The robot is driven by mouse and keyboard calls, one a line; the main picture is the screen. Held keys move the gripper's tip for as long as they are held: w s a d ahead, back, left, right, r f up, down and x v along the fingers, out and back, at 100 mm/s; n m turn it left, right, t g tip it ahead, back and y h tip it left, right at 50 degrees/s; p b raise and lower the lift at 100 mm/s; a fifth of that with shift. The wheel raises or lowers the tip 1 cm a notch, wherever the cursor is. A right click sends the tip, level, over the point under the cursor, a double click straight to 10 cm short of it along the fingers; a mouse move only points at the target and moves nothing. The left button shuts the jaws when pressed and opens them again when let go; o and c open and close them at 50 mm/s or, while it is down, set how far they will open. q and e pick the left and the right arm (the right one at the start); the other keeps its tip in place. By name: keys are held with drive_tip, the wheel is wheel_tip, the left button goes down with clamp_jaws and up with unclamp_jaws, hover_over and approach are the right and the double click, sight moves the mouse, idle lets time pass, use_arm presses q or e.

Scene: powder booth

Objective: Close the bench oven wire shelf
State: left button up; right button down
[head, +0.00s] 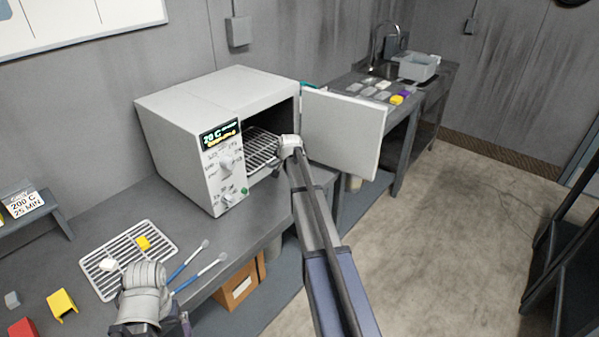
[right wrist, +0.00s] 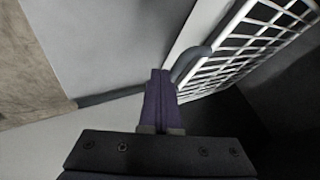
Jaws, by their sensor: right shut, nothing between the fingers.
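The bench oven (head: 190,145) stands on the bench with its door (head: 343,130) swung open to the right. Its wire shelf (head: 262,148) shows inside the opening; how far it sticks out is hard to tell. My right gripper (head: 288,145) is at the mouth of the oven, by the shelf's front right end. In the right wrist view the right gripper (right wrist: 160,85) is shut and empty, its tips close beside the white wire shelf (right wrist: 250,45) and a grey curved bar at its edge. My left gripper (head: 145,285) is over the bench at lower left; its fingers are not clear.
A loose wire rack (head: 125,245) with a yellow piece (head: 143,243) lies on the bench near my left gripper, beside two blue-handled brushes (head: 190,262). A sink table (head: 400,100) stands behind the open door.

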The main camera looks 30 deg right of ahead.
sight(270, 157)
drive_tip(key=w, duration=0.2)
drive_tip(key=w+a, duration=0.1)
drive_tip(key=w, duration=0.1)
drive_tip(key=w+a, duration=0.1)
drive_tip(key=w, duration=0.1)
drive_tip(key=shift+w, duration=0.2)
drive_tip(key=shift+w+a+r, duration=0.1)
drive_tip(key=shift+w, duration=0.1)
drive_tip(key=s, duration=0.3)
drive_tip(key=s+d+f+b, duration=0.1)
drive_tip(key=shift+s+d, duration=0.1)
drive_tip(key=shift+s, duration=0.2)
drive_tip(key=p+v, duration=0.8)
drive_tip(key=v, duration=0.2)
drive_tip(key=shift+w+d+r, duration=0.1)
drive_tip(key=shift+w, duration=0.05)
